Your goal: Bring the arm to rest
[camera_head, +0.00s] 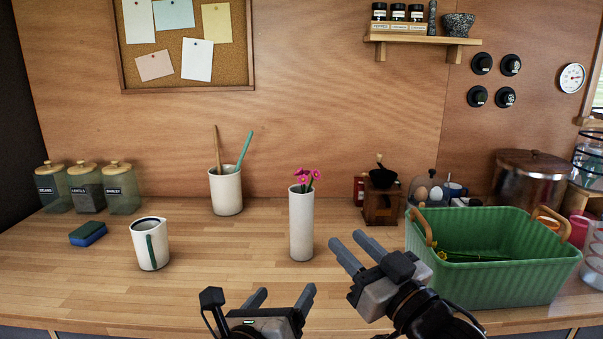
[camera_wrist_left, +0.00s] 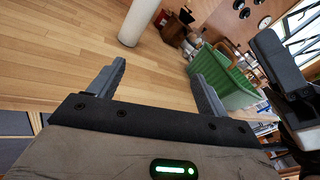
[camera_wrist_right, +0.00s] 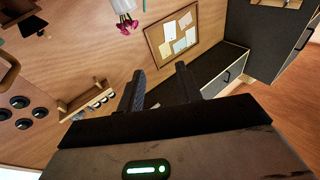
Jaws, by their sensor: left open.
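My left gripper (camera_head: 284,293) is low at the front edge of the wooden counter (camera_head: 215,290) in the head view. Its fingers are apart and empty; the left wrist view (camera_wrist_left: 158,71) shows bare counter between them. My right gripper (camera_head: 347,240) is higher and to the right, in front of the counter's middle, between the white vase and the green basket as seen from the head. Its fingers are apart by a smaller gap, with nothing between them in the right wrist view (camera_wrist_right: 160,72). The two grippers are close together but apart.
A white vase (camera_head: 301,228) with pink flowers stands behind the grippers. A green basket (camera_head: 490,275) stands at the right. A white jug (camera_head: 150,246), a blue sponge (camera_head: 88,233) and a utensil crock (camera_head: 226,193) stand left. A coffee grinder (camera_head: 382,202) stands behind. The front-left counter is clear.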

